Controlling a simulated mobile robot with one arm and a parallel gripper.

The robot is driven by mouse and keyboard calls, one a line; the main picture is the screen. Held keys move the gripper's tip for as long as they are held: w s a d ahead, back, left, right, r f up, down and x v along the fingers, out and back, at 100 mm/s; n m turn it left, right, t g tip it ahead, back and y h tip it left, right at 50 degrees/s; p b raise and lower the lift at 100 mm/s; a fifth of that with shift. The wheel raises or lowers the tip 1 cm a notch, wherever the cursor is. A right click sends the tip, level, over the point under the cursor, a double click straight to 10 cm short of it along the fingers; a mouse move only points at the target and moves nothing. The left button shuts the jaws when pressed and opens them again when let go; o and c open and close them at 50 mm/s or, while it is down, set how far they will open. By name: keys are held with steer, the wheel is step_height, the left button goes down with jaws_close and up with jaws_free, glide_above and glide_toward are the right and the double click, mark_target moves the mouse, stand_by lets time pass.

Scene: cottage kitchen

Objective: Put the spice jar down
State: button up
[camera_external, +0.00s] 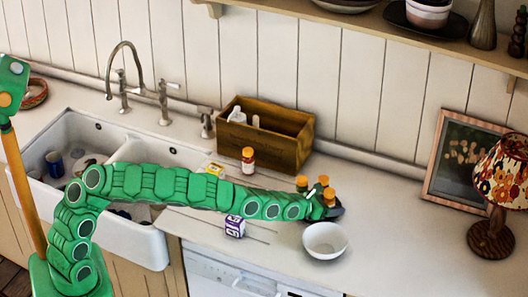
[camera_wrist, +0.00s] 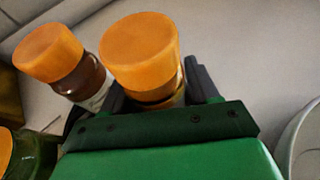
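A spice jar with an orange cap (camera_wrist: 140,48) stands between the two fingers of my gripper (camera_wrist: 160,88) in the wrist view, and the fingers sit close against its sides. In the external view my gripper (camera_external: 328,209) is low over the right part of the counter, with the orange cap of the jar (camera_external: 329,195) showing there. The arm hides the jar's lower part, so I cannot tell if its base touches the counter.
A second orange-capped jar (camera_wrist: 55,58) is close on the left; a green jar (camera_wrist: 28,155) shows lower left. A white bowl (camera_external: 325,240) is just in front. Counter right of the bowl is clear.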

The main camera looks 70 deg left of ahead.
mark_target(327, 192)
steer(key=shift+r, duration=0.2)
steer(key=shift+s+d+r, duration=0.15)
steer(key=shift+s+r, duration=0.2)
steer(key=shift+s, duration=0.2)
steer(key=shift+v, duration=0.9)
steer(key=shift+r, duration=3.3)
steer(key=shift+r, duration=0.1)
